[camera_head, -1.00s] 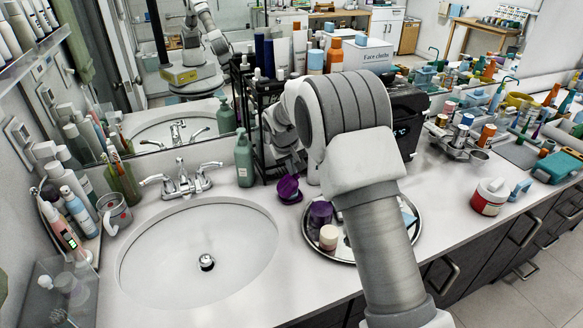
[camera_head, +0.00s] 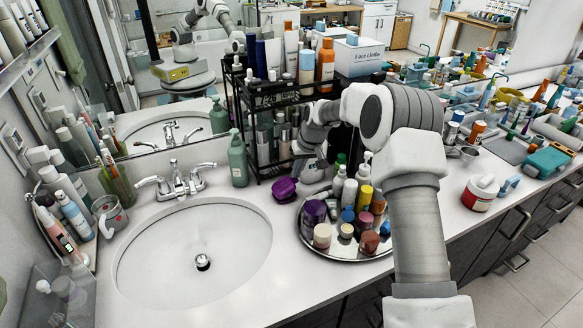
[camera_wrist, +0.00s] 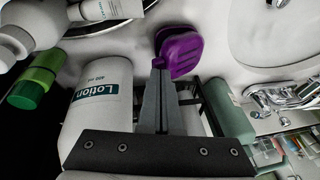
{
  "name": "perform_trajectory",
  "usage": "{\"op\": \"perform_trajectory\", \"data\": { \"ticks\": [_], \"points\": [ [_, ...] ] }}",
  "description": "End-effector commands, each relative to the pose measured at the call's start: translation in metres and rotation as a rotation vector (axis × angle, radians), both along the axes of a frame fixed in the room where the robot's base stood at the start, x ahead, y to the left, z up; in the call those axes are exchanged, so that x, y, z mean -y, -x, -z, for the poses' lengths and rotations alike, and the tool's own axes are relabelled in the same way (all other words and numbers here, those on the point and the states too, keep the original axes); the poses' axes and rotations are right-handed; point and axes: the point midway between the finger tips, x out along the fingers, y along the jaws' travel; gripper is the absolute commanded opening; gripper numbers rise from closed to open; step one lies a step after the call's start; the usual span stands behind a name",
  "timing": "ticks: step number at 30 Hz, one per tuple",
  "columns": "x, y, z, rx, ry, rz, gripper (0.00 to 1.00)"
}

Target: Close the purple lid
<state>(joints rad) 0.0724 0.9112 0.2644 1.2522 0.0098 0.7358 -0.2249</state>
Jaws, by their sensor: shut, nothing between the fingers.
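The purple container (camera_head: 284,189) sits on the counter between the sink and the round tray. In the wrist view the purple lid (camera_wrist: 182,50) lies over its base and looks down or nearly down; I cannot tell whether it is fully closed. My gripper (camera_wrist: 160,72) is shut and empty, its fingertips just beside the purple container's edge. Whether they touch it is unclear. In the head view my arm reaches over the back of the tray, and the fingertips are hard to make out there.
A round tray (camera_head: 347,257) of bottles and jars stands right of the container. A white lotion bottle (camera_wrist: 97,105) is close beside my gripper. A green pump bottle (camera_head: 238,160) and a black rack (camera_head: 262,165) stand behind. The sink (camera_head: 195,250) is left.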

Motion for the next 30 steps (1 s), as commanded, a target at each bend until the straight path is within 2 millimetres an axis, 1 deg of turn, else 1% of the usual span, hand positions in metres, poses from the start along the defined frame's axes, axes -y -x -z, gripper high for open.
{"op": "perform_trajectory", "data": {
  "ticks": [1, 3, 12, 15, 17, 24, 30],
  "points": [
    [0.006, -0.002, 0.007, -0.018, -0.043, 0.007, 0.00],
    [0.010, -0.004, 0.012, -0.040, -0.097, 0.006, 0.00],
    [0.019, -0.008, 0.031, -0.119, -0.285, 0.001, 0.00],
    [0.019, -0.008, 0.034, -0.117, -0.280, -0.001, 0.00],
    [0.019, -0.008, 0.031, -0.117, -0.279, -0.002, 0.00],
    [0.019, -0.008, 0.031, -0.117, -0.278, -0.002, 0.00],
    [0.013, -0.005, 0.029, -0.118, -0.276, -0.003, 0.00]
  ]
}}
